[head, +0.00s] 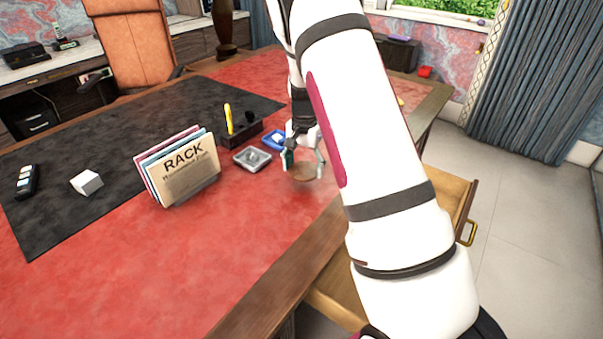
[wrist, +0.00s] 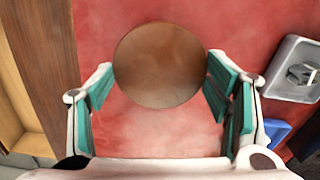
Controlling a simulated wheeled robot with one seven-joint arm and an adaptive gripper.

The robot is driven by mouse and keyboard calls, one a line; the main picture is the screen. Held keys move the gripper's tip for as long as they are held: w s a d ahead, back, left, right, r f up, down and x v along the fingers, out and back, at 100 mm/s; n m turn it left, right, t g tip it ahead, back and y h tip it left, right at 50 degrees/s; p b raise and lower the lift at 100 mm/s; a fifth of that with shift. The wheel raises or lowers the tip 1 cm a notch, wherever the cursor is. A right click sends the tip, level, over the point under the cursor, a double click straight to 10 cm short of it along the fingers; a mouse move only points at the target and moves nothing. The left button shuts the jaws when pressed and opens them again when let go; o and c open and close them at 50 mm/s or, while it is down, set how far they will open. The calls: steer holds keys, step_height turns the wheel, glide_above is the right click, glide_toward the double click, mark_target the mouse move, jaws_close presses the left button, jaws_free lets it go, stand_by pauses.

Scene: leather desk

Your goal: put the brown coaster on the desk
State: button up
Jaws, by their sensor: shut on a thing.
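The brown coaster (head: 304,172) is a round, flat disc at the fingertips of my gripper (head: 304,168), over the red top of the desk (head: 165,260). In the wrist view the coaster (wrist: 158,65) lies flat between the two teal-padded fingers of my gripper (wrist: 160,80), which are shut on its sides. The coaster is at or very near the desk surface; I cannot tell whether it touches. My arm hides part of the desk to the right in the head view.
A grey metal tray (head: 252,158) and a blue item (head: 275,140) are close to the gripper's left. A file rack (head: 180,170) and a pen holder (head: 243,135) stand further left. An open drawer (head: 457,200) juts out right. The red front area is clear.

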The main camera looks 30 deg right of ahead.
mark_target(302, 167)
steer(key=shift+w+d+f, duration=0.1)
steer(key=shift+w+d, duration=0.05)
steer(key=shift+w, duration=0.55)
steer(key=shift+f, duration=1.7)
steer(key=shift+f, duration=0.15)
steer(key=o, duration=1.1)
